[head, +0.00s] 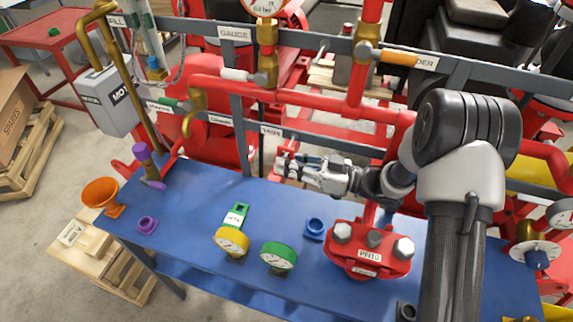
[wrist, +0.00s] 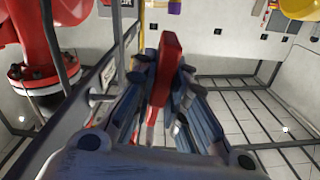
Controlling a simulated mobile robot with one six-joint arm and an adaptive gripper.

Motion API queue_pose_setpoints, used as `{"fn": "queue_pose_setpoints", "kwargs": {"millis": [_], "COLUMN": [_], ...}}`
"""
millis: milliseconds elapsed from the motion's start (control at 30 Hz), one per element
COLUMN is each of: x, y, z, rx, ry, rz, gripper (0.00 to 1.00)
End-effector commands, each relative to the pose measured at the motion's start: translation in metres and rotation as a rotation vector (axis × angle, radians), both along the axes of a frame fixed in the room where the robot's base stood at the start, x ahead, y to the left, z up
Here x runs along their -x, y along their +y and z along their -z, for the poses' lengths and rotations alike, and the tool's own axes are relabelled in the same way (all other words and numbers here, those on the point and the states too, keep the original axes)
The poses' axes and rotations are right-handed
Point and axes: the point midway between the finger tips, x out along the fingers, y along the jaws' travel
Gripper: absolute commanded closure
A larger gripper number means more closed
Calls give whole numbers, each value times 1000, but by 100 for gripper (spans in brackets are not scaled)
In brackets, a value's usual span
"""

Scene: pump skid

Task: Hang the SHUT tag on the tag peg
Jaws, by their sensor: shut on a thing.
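My gripper (head: 284,164) is in front of the grey rail, just below and right of the TAGS label (head: 271,131), above the back edge of the blue bench. In the wrist view its fingers (wrist: 166,75) are shut on a flat red piece, which looks like the SHUT tag (wrist: 169,58). It is seen nearly edge-on, so no lettering is readable. In the head view I cannot make the tag out clearly. A short grey pin (wrist: 98,98), seemingly the tag peg, sticks out from the rail left of my fingers, apart from the tag.
The blue bench (head: 190,205) carries a green tag (head: 238,214), a yellow gauge (head: 231,241), a green gauge (head: 278,257), a blue ring (head: 315,229) and a red flange block (head: 368,252). Red pipes (head: 300,98) and grey rails surround my gripper.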

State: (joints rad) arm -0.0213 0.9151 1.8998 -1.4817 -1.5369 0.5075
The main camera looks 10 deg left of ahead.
Motion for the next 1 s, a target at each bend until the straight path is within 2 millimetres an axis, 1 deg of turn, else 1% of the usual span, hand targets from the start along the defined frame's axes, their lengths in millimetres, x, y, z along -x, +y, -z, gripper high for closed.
{"fn": "queue_pose_setpoints", "kwargs": {"millis": [33,100,133,467,800,867,1000], "x": [-10,-10,-10,-9,-9,-8,-4], "y": [-4,-4,-4,-4,-5,-9,-26], "z": [-3,-3,-2,-1,0,0,-1], "rx": [-6,-6,-4,-5,-2,-2,-1], "ry": [-13,-13,-12,-12,-12,-12,-13], "rz": [21,21,22,20,21,21,23], "gripper": [100,100,86,64,63,63,63]}}
